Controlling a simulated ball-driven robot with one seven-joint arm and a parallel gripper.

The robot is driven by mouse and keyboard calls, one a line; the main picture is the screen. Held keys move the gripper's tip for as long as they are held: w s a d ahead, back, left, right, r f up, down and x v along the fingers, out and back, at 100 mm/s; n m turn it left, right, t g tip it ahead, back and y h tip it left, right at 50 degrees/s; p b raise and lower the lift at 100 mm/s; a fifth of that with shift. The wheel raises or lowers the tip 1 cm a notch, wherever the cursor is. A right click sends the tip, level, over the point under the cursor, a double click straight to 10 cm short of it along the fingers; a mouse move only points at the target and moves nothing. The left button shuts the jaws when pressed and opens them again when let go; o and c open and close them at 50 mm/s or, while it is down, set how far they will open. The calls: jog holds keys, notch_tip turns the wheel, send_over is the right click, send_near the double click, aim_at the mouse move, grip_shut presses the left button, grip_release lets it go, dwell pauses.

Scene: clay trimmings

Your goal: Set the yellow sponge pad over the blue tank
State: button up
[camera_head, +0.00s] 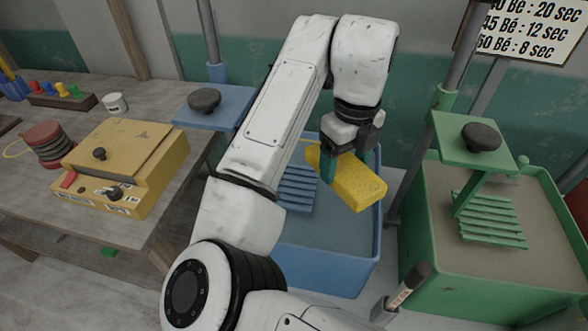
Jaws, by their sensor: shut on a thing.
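The yellow sponge pad (358,187) is a speckled yellow block in the middle of the camera_head view. My gripper (338,165) is shut on it near its upper left end and holds it tilted, over the right part of the blue tank. The blue tank (343,262) stands on the floor behind my arm. It has a grey fill and a slatted blue rack (297,189) inside. My arm hides much of the tank's left side. The height of the sponge above the tank is hard to tell.
A green tank (470,290) with a green bracket and black knob (481,137) stands at right. A blue bracket (217,106) with a dark knob is at upper left. A wooden table (125,233) at left bears a yellow box (120,150) and a red coil (45,143).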

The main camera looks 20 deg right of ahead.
aim_at(315, 145)
jog(key=w+a+f, duration=0.1)
jog(key=w, duration=0.1)
jog(key=w+f, duration=0.1)
jog(key=w, duration=0.1)
jog(key=w+a+f, duration=0.1)
jog(key=w, duration=0.2)
jog(key=shift+a+f, duration=0.3)
jog(key=shift+a, duration=0.05)
jog(key=w+f, duration=0.1)
jog(key=f, duration=0.1)
jog(key=w+a+f+p, duration=0.1)
jog(key=f, duration=0.1)
jog(key=shift+w+a, duration=0.15)
jog(key=shift+w, duration=0.25)
jog(key=shift+w+a+f, duration=0.1)
jog(key=shift+w+f, duration=0.3)
jog(key=shift+f, duration=0.05)
jog(key=shift+w+a+f+p, duration=0.15)
jog(key=shift+f+p, duration=0.35)
jog(key=shift+f, duration=1.3)
jog(key=shift+f, duration=0.1)
jog(key=o, duration=1.1)
jog(key=shift+c, duration=0.2)
notch_tip(315, 145, up, 12)
jog(key=b, duration=0.2)
